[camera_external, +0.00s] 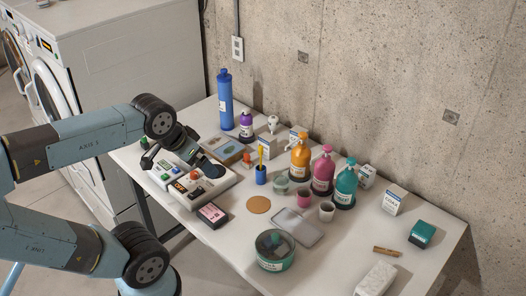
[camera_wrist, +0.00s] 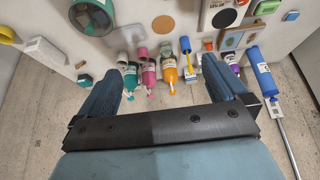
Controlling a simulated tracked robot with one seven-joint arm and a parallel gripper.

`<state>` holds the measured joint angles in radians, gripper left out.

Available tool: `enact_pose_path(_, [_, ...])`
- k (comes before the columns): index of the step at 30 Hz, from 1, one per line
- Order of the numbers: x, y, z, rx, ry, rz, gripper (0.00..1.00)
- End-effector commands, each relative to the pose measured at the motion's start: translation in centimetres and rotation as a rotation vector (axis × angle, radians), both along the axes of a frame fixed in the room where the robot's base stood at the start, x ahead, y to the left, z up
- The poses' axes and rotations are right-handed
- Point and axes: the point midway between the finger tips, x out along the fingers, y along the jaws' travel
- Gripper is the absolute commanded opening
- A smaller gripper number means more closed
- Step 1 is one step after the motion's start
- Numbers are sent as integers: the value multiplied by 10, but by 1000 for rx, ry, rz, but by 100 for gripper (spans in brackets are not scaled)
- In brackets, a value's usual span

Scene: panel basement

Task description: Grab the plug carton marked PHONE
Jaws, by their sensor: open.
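Several small white cartons stand on the table (camera_external: 330,262) in the external view. One carton (camera_external: 394,201) is at the right, with a dark printed word too small to read surely. A second carton (camera_external: 366,175) stands behind the teal pump bottle. A third carton (camera_external: 266,145) and another carton (camera_external: 297,136) are partly hidden near the back left. I cannot tell which one is marked PHONE.
Orange (camera_external: 299,158), pink (camera_external: 322,174) and teal (camera_external: 346,186) pump bottles stand mid-table. A tall blue bottle (camera_external: 225,99) is at the back left. The concrete wall (camera_external: 400,80) bounds the back.

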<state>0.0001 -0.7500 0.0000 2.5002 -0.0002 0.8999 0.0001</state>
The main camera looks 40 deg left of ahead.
Motion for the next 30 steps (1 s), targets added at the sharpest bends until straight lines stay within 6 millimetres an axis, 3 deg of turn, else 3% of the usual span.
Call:
enact_pose_path(14, [6,2,1,5,-6,6,96])
enact_pose_path(20, [53,16,0,38,-59,40,96])
enact_pose_path(30, [164,54,-11,104,-205,83,96])
